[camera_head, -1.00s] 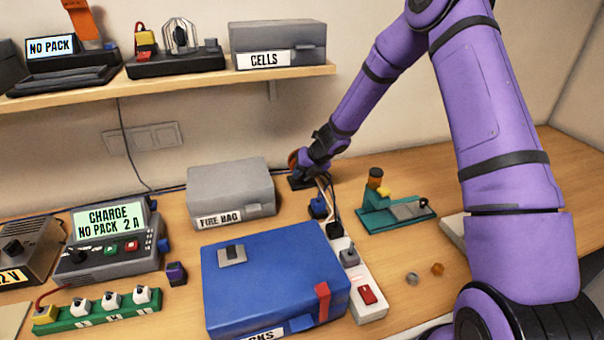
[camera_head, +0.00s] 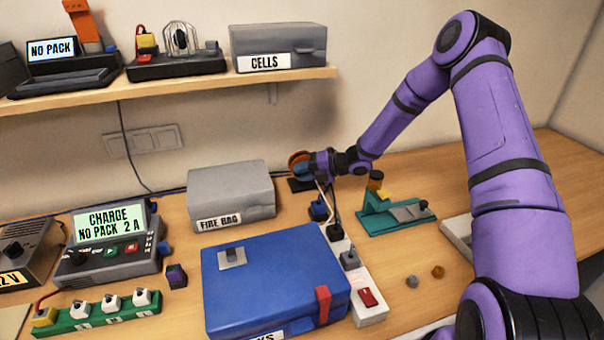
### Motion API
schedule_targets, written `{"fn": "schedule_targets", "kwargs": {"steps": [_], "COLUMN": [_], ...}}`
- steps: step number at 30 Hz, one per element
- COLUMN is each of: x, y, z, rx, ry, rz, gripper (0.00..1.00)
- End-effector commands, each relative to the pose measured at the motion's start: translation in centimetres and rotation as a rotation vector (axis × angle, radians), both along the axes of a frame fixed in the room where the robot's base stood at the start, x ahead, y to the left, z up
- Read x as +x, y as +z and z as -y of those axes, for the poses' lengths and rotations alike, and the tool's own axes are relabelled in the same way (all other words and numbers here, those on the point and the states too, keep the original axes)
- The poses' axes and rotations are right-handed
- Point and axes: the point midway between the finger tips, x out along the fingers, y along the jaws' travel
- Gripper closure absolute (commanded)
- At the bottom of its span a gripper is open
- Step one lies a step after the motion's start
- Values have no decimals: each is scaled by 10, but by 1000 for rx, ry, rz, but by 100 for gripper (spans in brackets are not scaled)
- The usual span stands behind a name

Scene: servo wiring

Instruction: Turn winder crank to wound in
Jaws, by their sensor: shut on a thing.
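The winder (camera_head: 299,162) stands at the back of the bench, right of the fire bag box. Its orange-brown round part shows, with a dark base (camera_head: 300,185) under it. My gripper (camera_head: 311,167) is at the winder's right side, reached in from the right, and is shut on what looks like the winder crank. The crank itself is hidden by the gripper, and its angle cannot be told. Pale and dark cables run from beside the winder down to the power strip (camera_head: 368,297).
The grey fire bag box (camera_head: 231,190) stands close left of the winder. A blue case (camera_head: 270,270) lies in front. A green fixture (camera_head: 395,218) with a yellow part stands to the right. The shelf (camera_head: 180,88) hangs above left. The bench's right side is mostly clear.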

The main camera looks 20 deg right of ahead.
Motion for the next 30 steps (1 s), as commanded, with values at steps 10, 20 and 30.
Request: {"fn": "schedule_targets", "kwargs": {"steps": [10, 20, 30], "x": [0, 0, 0], "y": [1, 2, 2], "z": [2, 2, 2], "rx": [135, 159, 157], "ry": [-1, -1, -1], "rz": [0, -1, 0], "gripper": [100, 100, 51]}}
